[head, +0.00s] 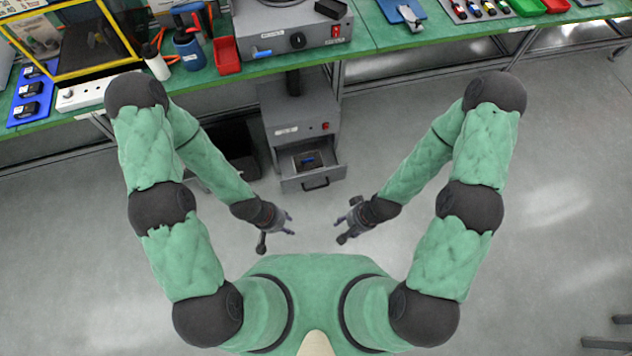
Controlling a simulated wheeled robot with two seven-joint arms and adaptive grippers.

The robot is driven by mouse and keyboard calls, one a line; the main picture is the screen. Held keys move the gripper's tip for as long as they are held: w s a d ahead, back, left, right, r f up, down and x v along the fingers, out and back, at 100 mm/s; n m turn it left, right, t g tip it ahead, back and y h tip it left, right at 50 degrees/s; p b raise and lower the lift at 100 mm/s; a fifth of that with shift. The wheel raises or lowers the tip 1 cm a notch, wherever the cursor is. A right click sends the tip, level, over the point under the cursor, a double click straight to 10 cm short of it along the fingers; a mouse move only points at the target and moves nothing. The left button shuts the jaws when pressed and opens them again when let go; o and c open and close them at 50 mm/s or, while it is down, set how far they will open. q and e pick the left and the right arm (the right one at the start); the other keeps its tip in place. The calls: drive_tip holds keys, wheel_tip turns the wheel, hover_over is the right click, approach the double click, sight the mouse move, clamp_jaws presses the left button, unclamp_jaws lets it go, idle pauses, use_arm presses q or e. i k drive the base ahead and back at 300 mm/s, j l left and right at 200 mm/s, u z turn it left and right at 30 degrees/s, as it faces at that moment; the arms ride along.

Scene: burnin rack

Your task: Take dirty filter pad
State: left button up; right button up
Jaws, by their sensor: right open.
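A grey cabinet (295,112) stands on the floor under the bench, with its drawer (314,180) pulled open toward me. In the drawer lies a dark, flat piece (306,166) with a blue mark, which may be the dirty filter pad; it is too small to be sure. My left gripper (277,234) hangs in front of the drawer, a little to its left, with its fingers apart and nothing between them. My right gripper (345,229) is in front of the drawer, a little to its right, open and empty. Neither gripper touches the drawer.
The green bench (380,44) runs across the back. On it are a grey machine with a knob (295,40), a red bin (227,55), a white bottle (156,62) and a yellow-framed box (80,73). A black bin (232,150) stands left of the cabinet.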

sight(304, 163)
drive_tip(key=i+j+u, duration=0.1)
drive_tip(key=i+u, duration=0.25)
drive_tip(key=u, duration=0.15)
drive_tip(key=i+u, duration=0.45)
drive_tip(key=k, duration=0.1)
